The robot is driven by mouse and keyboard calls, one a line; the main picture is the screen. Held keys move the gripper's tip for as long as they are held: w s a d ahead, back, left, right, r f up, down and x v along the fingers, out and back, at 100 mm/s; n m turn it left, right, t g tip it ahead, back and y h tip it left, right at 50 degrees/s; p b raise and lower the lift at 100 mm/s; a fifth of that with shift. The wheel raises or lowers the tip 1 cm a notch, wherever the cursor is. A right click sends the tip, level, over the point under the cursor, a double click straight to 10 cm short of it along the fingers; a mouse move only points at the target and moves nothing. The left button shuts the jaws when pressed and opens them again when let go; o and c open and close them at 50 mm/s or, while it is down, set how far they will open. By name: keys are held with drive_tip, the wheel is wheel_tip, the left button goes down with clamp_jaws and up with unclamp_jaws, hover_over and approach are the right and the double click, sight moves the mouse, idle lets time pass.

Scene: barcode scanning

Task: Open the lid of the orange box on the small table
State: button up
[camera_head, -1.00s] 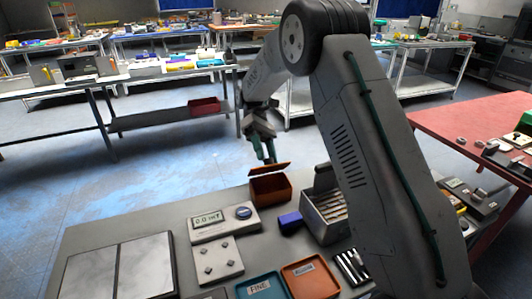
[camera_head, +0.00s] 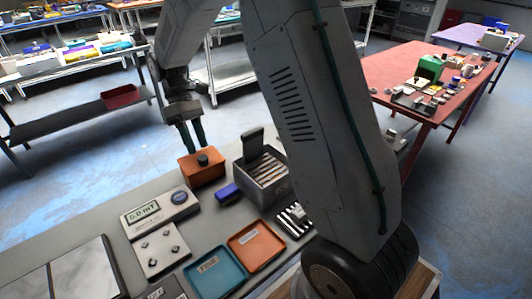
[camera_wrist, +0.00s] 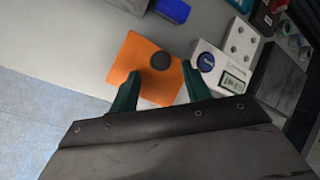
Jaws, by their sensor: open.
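The orange box (camera_head: 207,180) stands near the far edge of the small grey table (camera_head: 90,222). Its orange lid (camera_head: 190,161) has a round black knob and looks down on the box. In the wrist view my gripper (camera_wrist: 162,73) has one finger on each side of the lid's near part. Whether the fingertips touch the lid is not clear.
Right of the box are a blue block (camera_head: 228,192) and a grey metal box (camera_head: 262,190) with a raised flap. A white scale (camera_head: 160,211) is on its left. Teal (camera_head: 215,274) and orange (camera_head: 256,246) trays lie nearer.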

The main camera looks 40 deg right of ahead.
sight(203, 158)
drive_tip(key=s+t, duration=0.1)
drive_tip(key=t, duration=0.1)
drive_tip(key=s+f+t, duration=0.1)
drive_tip(key=t, duration=0.1)
drive_tip(key=shift+s+a+f, duration=0.1)
drive_tip(key=shift+s+f, duration=0.05)
drive_tip(key=shift+s+f+t+h, duration=0.35)
drive_tip(key=shift+f+t, duration=0.25)
drive_tip(key=shift+t, duration=0.5)
drive_tip(key=shift+s+t, duration=0.1)
drive_tip(key=shift+t, duration=0.2)
wheel_tip(203, 158, up, 8)
drive_tip(key=shift+f, duration=0.1)
drive_tip(key=s+d+r+m, duration=0.1)
drive_tip(key=s+m, duration=0.3)
drive_tip(key=s, duration=0.7)
drive_tip(key=s+d+r+m, duration=0.1)
drive_tip(key=s+r+m, duration=0.2)
drive_tip(key=s, duration=0.9)
drive_tip(key=shift+d+r+m, duration=0.25)
drive_tip(key=shift+r+m, duration=0.15)
drive_tip(key=shift+r, duration=0.35)
drive_tip(key=shift+s, duration=0.1)
